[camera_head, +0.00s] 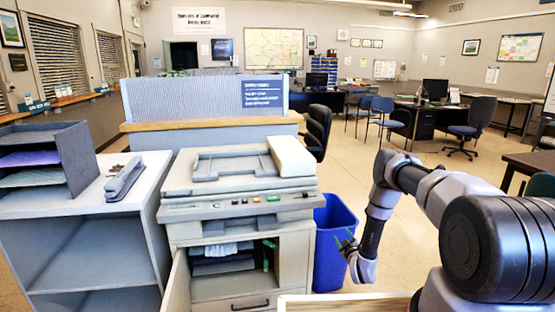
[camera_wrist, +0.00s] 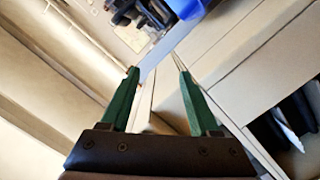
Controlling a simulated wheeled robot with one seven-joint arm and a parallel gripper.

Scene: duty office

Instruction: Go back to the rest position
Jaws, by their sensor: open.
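My gripper (camera_head: 345,241) is at the end of my arm on the right side of the head view, beside the blue bin. Its green fingers are apart with nothing between them. In the wrist view my gripper (camera_wrist: 158,72) shows two green fingers spread open. The photocopier (camera_head: 240,190) stands to the left of my gripper in the head view, with its lower cabinet door open. The blue bin (camera_head: 332,225) stands at its right side and is partly behind my gripper. I cannot tell the exact gap between my gripper and the bin.
A white shelf (camera_head: 95,230) on the left carries a stapler-like device (camera_head: 124,178) and a paper tray stack (camera_head: 45,160). A light-edged surface (camera_head: 345,303) lies at the bottom, below my gripper. Blue chairs (camera_head: 385,118) and desks stand at the back right. Open floor lies between.

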